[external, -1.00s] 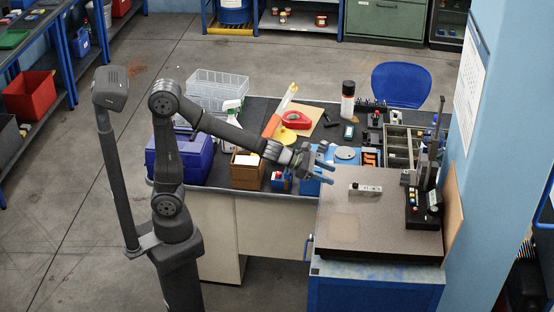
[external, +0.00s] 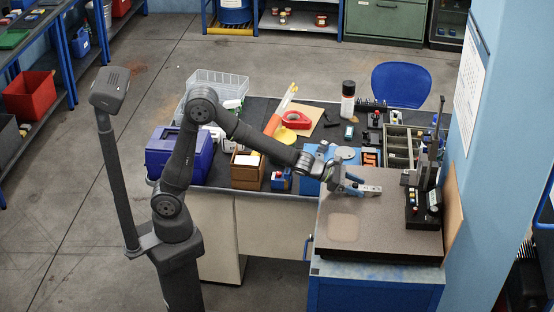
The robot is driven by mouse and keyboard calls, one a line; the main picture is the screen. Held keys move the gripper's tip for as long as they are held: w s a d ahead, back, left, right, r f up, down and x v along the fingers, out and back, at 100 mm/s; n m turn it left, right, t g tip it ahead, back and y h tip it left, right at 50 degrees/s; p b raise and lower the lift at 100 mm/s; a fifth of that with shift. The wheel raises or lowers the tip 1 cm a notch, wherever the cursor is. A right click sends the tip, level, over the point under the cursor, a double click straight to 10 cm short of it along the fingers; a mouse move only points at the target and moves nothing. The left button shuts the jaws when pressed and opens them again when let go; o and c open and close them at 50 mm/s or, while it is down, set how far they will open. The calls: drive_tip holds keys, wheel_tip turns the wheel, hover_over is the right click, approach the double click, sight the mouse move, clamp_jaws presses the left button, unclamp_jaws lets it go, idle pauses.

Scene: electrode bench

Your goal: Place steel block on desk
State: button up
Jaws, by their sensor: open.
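The steel block (external: 371,191) is a small, light grey bar lying on the grey stone plate (external: 395,225), near the middle of its far half. My gripper (external: 358,188) is open, with its blue-grey fingers reaching in from the left at the block's left end. The fingers cover part of the block, and I cannot tell whether they touch it. The dark-topped desk (external: 322,140) lies behind and to the left of the plate.
A measuring stand (external: 423,205) stands on the plate's right side. A blue toolbox (external: 182,155), a brown box (external: 247,170), a spray can (external: 347,102) and a grey tray (external: 402,147) crowd the desk. The plate's front half is clear.

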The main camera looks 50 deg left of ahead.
drive_tip(key=shift+x, duration=1)
clamp_jaws()
drive_tip(key=shift+r, duration=0.1)
drive_tip(key=shift+r, duration=0.1)
